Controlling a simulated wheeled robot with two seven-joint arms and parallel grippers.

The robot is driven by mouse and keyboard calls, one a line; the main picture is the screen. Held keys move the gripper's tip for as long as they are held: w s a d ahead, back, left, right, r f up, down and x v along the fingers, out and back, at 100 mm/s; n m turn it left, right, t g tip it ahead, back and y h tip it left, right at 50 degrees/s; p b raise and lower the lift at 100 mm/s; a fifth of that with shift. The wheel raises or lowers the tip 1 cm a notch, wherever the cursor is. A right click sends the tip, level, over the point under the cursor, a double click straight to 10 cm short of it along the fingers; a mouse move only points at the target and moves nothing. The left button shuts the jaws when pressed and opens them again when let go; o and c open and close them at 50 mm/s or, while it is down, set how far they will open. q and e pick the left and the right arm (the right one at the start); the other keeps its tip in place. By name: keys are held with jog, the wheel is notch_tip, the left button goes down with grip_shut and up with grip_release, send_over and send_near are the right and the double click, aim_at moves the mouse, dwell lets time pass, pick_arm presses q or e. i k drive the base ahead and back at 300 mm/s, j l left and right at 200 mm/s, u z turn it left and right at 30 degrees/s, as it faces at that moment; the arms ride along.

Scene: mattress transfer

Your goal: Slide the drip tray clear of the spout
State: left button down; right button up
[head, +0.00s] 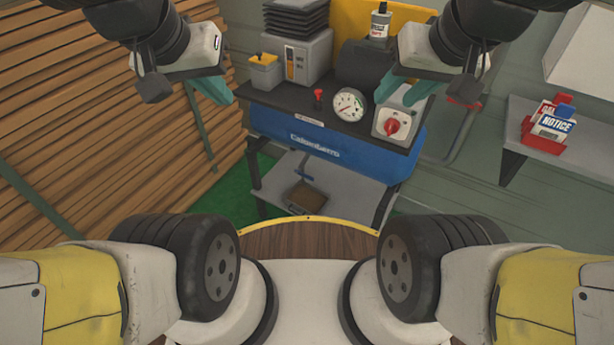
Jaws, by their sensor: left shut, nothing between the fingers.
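A shallow brown tray (306,197), likely the drip tray, lies on the grey lower shelf (345,196) of the blue workbench machine. A small handle-like part stands at its back edge. I cannot make out a spout above it; the bench top and blue front panel hide that space. My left gripper (222,94) has teal fingers, is shut and empty, and hangs above and left of the bench. My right gripper (392,98) hangs over the bench's right end by the switch box, its teal fingers apart with nothing seen between them. Both are well above the tray and not touching it.
The bench top (330,120) carries a pressure gauge (348,104), a red-knobbed switch box (398,124), a red valve (319,98) and a yellow-lidded container (265,72). Stacked planks (90,120) stand left. A side shelf (535,138) holds notice signs (552,121). Green floor shows beside the bench.

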aim_at(308, 200)
jog(key=j+z, duration=0.25)
jog(key=j, duration=0.2)
jog(key=k+j+z, duration=0.1)
jog(key=j+z, duration=0.2)
jog(key=j, duration=0.15)
jog(key=k+j+z, duration=0.1)
jog(key=j+z, duration=0.15)
jog(key=j, duration=0.2)
jog(key=k+j+z, duration=0.15)
jog(key=j+z, duration=0.15)
jog(key=k+j+z, duration=0.25)
jog(key=j, duration=0.2)
jog(key=i+j, duration=0.05)
